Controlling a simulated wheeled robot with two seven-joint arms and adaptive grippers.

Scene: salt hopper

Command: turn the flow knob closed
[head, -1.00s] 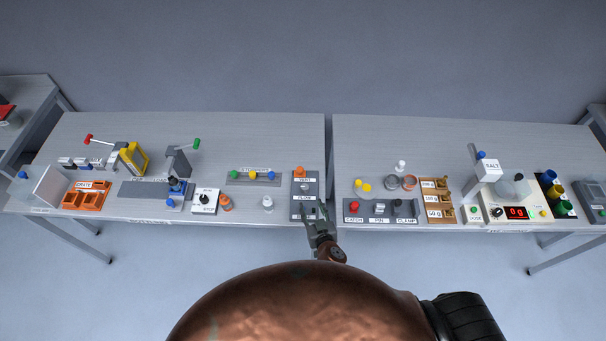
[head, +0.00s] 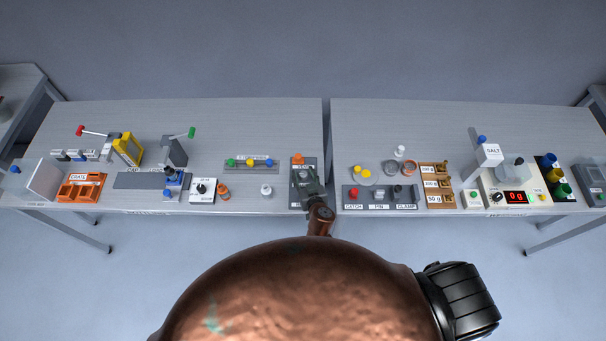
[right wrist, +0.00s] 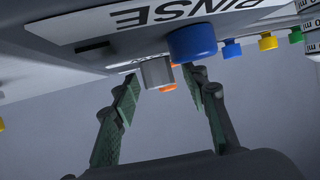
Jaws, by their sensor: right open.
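A panel (head: 297,168) with an orange knob (head: 297,159) stands at the right end of the left table. My right gripper (head: 305,181) is over this panel and hides its middle and front. In the right wrist view, the gripper (right wrist: 162,82) is open, with a short grey knob (right wrist: 157,72) between its green-padded fingertips and no clear contact. I take this as the flow knob; its FLOW label shows only in the earlier head view. A blue knob (right wrist: 192,42) is beside it, near the right fingertip. My left gripper is not in view.
A dark panel (head: 380,206) with red, grey and black knobs stands just to the right, across the gap between the tables. A white bottle (head: 266,190) stands to the left. The salt hopper (head: 488,153) and scale (head: 515,206) are farther right.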

